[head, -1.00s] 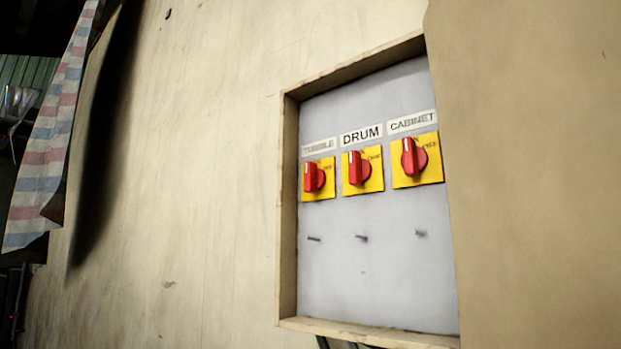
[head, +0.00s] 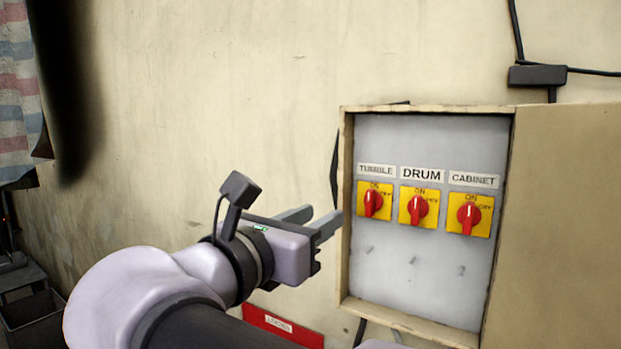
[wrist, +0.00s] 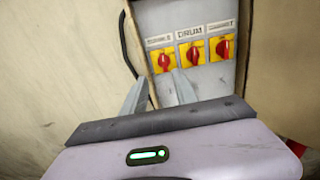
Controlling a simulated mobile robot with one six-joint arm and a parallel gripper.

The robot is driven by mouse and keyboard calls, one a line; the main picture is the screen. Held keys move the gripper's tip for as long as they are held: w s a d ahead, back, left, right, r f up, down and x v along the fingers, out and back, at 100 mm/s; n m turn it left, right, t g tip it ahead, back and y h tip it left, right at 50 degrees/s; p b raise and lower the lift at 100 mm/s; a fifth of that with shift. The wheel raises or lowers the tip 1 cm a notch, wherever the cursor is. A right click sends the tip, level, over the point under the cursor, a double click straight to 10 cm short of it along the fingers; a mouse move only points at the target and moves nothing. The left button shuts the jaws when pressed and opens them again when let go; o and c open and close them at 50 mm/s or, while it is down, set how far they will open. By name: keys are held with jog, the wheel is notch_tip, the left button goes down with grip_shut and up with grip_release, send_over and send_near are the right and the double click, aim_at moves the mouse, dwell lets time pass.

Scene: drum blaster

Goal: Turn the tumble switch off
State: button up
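The tumble switch (head: 373,203) is a red knob on a yellow plate, leftmost of three in the grey panel, under a TUMBLE label. Its knob stands about upright, toward ON. It also shows in the wrist view (wrist: 164,61). My gripper (head: 322,218) is open and empty, left of the panel's wooden frame and apart from the switch. In the wrist view its two fingers (wrist: 160,92) stand apart, below and left of the tumble switch.
The drum switch (head: 418,209) and cabinet switch (head: 469,215) sit close to the right. A raised wooden frame (head: 345,230) surrounds the panel. Several small pegs stick out below the switches. A red sign (head: 280,326) is low on the wall. A black cable box (head: 537,76) is above right.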

aim_at(369, 194)
jog(key=p+x, duration=0.1)
jog(key=x, duration=0.8)
jog(key=p+x, duration=0.1)
jog(key=x, duration=0.8)
jog(key=shift+s+d+f, duration=0.1)
jog(key=shift+d+f, duration=0.15)
jog(key=shift+d, duration=0.05)
jog(key=shift+a, duration=0.1)
jog(key=shift+s, duration=0.1)
grip_shut()
